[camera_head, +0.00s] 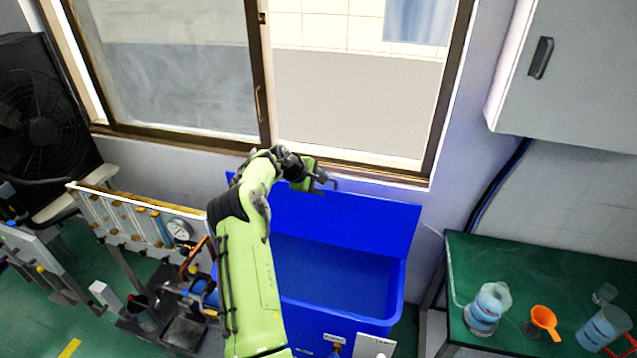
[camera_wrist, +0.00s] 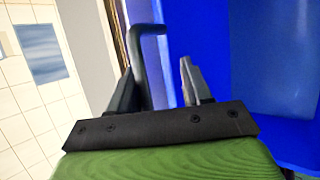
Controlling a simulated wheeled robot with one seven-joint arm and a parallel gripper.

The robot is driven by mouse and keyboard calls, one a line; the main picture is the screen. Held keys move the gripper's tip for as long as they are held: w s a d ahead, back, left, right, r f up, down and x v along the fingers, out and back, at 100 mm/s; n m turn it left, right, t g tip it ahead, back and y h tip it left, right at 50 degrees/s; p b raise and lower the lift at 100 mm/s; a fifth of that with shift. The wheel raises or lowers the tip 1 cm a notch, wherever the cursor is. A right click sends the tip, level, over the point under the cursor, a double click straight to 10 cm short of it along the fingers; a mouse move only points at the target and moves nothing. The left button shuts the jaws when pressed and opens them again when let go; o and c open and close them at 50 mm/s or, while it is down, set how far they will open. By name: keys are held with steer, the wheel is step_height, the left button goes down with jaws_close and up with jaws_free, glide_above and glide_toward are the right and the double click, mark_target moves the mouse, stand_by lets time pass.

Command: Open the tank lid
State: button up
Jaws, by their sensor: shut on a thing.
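The blue tank (camera_head: 392,290) stands open below the window, and its inside shows. Its blue lid (camera_head: 345,220) is raised, standing steeply at the back of the tank near the wall. My gripper (camera_head: 312,178) is at the lid's top edge, left of its middle. In the wrist view my gripper (camera_wrist: 158,80) has one finger on each side of a dark bent handle bar (camera_wrist: 140,45), with the blue lid (camera_wrist: 205,45) close behind. It is shut on this handle; the exact contact is partly hidden.
The window frame (camera_head: 345,168) and sill lie close behind the lid. A rig with a gauge (camera_head: 180,230) stands left of the tank. At right, a green table (camera_head: 520,262) holds a bottle (camera_head: 488,305) and an orange funnel (camera_head: 544,318). A grey cabinet (camera_head: 570,75) hangs above.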

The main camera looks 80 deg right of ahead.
steer(key=shift+a+f, duration=0.15)
steer(key=shift+f, duration=0.05)
steer(key=b+v, duration=0.2)
steer(key=v, duration=1.4)
steer(key=shift+s, duration=0.15)
steer(key=w+a+r+t+y+b, duration=0.15)
steer(key=w+a+t, duration=0.4)
steer(key=a, duration=0.85)
steer(key=w+a+r+t+y+b, duration=0.1)
steer(key=w+a+r+t+y, duration=0.15)
steer(key=w+a, duration=0.85)
steer(key=s+a+n+t+y+b, duration=0.1)
steer(key=s+a, duration=0.2)
steer(key=a, duration=0.7)
steer(key=s+a+t+y, duration=0.1)
steer(key=s+a, duration=0.1)
steer(key=a, duration=0.8)
steer(key=s+a+f+n, duration=0.1)
steer(key=s+a+f, duration=0.1)
steer(key=s+a, duration=0.2)
steer(key=s+a+f+t, duration=0.1)
steer(key=s+a+f, duration=0.1)
steer(key=s+a, duration=0.2)
steer(key=shift+a+f+n+y+b, duration=0.25)
steer(key=shift+a+n+y+b, duration=0.2)
steer(key=shift+a, duration=0.55)
